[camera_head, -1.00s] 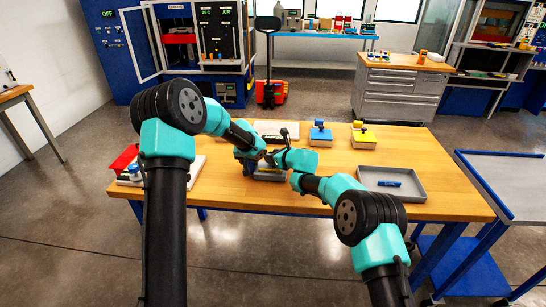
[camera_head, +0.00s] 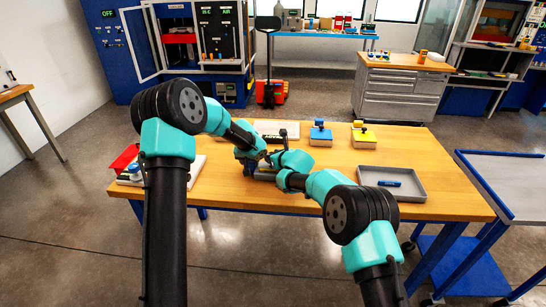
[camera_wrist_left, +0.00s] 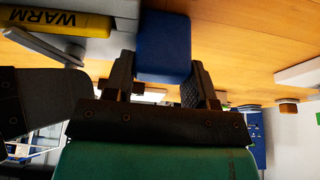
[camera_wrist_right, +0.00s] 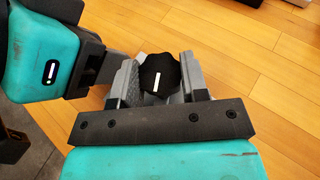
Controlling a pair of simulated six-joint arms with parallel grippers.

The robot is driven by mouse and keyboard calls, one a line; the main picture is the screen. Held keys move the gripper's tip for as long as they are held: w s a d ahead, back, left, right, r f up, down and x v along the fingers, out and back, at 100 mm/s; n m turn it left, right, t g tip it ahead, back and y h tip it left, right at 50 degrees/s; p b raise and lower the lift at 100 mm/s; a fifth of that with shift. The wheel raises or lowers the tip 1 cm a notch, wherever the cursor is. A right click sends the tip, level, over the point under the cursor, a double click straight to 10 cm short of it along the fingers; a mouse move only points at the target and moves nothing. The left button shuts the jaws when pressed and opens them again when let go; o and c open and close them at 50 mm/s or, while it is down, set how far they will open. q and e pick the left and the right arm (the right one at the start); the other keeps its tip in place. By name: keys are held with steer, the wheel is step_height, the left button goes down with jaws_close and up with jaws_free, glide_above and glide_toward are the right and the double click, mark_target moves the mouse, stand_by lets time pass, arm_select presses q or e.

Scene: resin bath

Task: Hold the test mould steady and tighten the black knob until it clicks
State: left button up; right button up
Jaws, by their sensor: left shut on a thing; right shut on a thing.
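The black knob (camera_wrist_right: 159,75), with a white line on its face, sits between the fingers of my right gripper (camera_wrist_right: 157,82), which is shut on it. My left gripper (camera_wrist_left: 163,82) is shut on a blue block (camera_wrist_left: 164,45). I cannot tell whether this block is part of the test mould. In the head view both grippers meet over the wooden table, left of its middle, and largely hide the mould and the knob. A yellow label reading WARM (camera_wrist_left: 60,20) shows in the left wrist view.
On the table, a grey tray (camera_head: 415,193) holds a blue piece (camera_head: 389,184). Blocks with blue (camera_head: 320,134) and yellow (camera_head: 363,137) tops stand at the back. A red bin (camera_head: 124,157) is at the left end. The right half has bare wood.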

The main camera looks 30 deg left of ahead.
steer(key=o, duration=0.9)
steer(key=shift+o, duration=0.2)
steer(key=shift+d, duration=0.1)
steer(key=v, duration=1.2)
steer(key=shift+w+r, duration=0.1)
